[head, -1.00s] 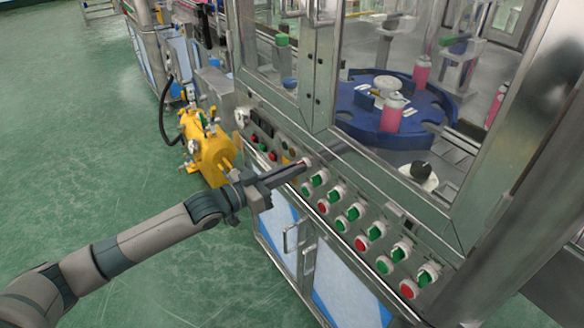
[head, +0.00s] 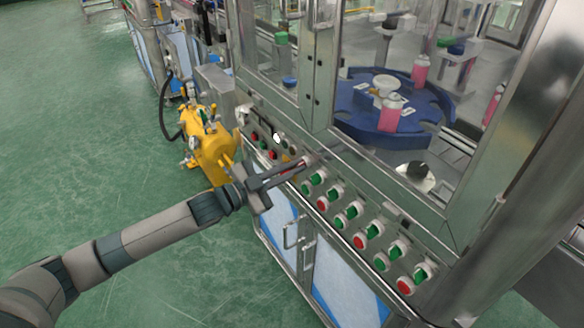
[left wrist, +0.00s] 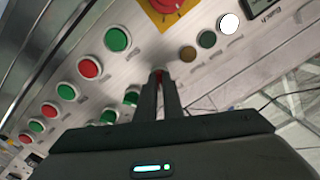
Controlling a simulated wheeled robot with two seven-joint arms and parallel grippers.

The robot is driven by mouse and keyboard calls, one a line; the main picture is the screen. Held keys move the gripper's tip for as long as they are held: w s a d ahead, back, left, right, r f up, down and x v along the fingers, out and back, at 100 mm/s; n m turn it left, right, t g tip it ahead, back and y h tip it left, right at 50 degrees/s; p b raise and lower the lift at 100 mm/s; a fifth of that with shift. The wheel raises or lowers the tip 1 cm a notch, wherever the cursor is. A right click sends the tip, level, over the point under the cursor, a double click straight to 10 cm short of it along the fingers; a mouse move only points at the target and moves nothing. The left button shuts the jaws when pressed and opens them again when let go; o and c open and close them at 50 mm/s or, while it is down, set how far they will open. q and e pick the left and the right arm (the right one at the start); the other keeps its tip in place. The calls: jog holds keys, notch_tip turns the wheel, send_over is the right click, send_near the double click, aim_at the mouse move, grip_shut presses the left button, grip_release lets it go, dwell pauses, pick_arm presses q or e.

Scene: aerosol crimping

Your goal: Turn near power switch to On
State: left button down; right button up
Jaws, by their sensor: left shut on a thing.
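My left gripper (head: 312,160) reaches from the left to the sloped control panel, and it also shows in the left wrist view (left wrist: 160,78). Its fingers are close together and shut on the near power switch (left wrist: 158,74). My right gripper is not in view.
Green and red buttons (head: 359,241) line the panel on both sides of the gripper. A yellow plate with a red dial (left wrist: 168,12) is close by. A yellow tank (head: 209,150) stands left of the machine. Glass doors rise behind the panel. The floor at left is clear.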

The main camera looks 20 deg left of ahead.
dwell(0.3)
pick_arm(q)
jog(key=c, duration=1.9)
grip_release()
jog(key=shift+s, duration=0.1)
